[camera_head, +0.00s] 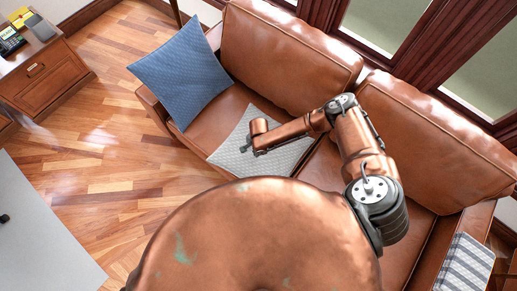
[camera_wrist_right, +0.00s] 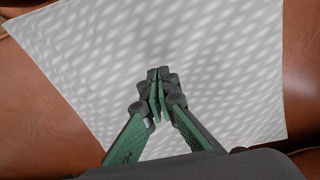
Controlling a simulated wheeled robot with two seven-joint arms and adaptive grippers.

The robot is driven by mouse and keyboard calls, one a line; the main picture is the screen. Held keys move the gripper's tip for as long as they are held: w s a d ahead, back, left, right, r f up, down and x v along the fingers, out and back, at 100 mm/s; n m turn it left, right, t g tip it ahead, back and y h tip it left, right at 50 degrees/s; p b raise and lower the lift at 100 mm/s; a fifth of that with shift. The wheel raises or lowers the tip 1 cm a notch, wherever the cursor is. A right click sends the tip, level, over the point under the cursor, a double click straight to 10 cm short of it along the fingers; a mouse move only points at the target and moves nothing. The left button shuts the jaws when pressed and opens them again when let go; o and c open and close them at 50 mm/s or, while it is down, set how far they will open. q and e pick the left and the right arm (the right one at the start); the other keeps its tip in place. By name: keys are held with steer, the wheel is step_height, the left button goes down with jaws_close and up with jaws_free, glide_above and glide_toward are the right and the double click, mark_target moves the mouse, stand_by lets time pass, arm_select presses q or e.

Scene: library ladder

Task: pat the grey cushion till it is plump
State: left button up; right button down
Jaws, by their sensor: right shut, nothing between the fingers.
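The grey cushion (camera_head: 232,156) lies on the seat of a brown leather sofa in the head view, partly covered by my right arm. It has a pale woven pattern and fills most of the right wrist view (camera_wrist_right: 95,60). My right gripper (camera_head: 246,148) is over the cushion in the head view. In the wrist view its green and dark fingers (camera_wrist_right: 158,78) are together and empty, pointing at the cushion's middle. I cannot tell whether the fingertips touch the cloth. My left gripper is in neither view.
A blue cushion (camera_head: 183,75) leans at the left end of the sofa (camera_head: 283,50). A striped grey cloth (camera_head: 466,264) hangs at the right arm. A wooden cabinet (camera_head: 42,80) stands at upper left, and a pale surface (camera_head: 40,240) lies at lower left. The wood floor (camera_head: 100,165) between is clear.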

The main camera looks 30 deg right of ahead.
steer(key=shift+f, duration=0.15)
stand_by(0.9)
step_height(320, 180, up, 9)
steer(key=p, duration=0.9)
steer(key=shift+p, duration=0.35)
